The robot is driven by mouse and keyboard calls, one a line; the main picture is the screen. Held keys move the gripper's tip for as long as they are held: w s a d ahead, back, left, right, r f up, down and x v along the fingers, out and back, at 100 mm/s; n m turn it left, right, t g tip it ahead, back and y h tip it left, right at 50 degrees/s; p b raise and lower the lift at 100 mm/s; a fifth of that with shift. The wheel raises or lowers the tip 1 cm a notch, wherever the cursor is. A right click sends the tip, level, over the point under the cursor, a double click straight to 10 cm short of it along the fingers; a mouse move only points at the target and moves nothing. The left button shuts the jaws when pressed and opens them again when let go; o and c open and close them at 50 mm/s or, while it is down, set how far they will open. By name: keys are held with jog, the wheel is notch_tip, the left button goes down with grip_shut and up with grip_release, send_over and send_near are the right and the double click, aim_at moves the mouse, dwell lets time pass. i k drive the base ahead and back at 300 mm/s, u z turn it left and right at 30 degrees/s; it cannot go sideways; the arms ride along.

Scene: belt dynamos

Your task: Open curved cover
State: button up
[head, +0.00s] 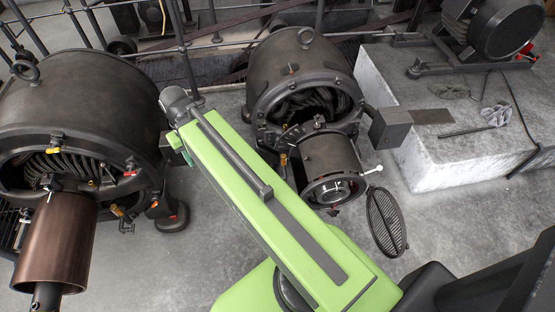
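A dark oval grille with a slightly bowed face (387,219) is the likeliest curved cover, though I cannot tell for sure. It stands tilted to the right of the middle dynamo (298,65), below a white-tipped lever (374,170). I cannot tell whether it is hinged to the dynamo. The dynamo's smaller front cylinder (330,155) has an open-looking round end facing the grille. My green arm crosses the picture from the lower right to the upper left, left of the cylinder, and hides part of the dynamo's lower left. I cannot make out my gripper's fingers.
A second, larger dynamo (85,110) with a brown cylinder (57,240) stands at the left. A pale concrete block (440,160) at the right holds a motor (500,28), rags and tools. Railings run behind the dynamos. Bare concrete floor lies around the grille.

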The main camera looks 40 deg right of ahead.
aim_at(324, 154)
jog(key=u, duration=0.85)
jog(key=k, duration=1.25)
jog(key=z, duration=0.65)
jog(key=i, duration=1)
jog(key=u, duration=0.15)
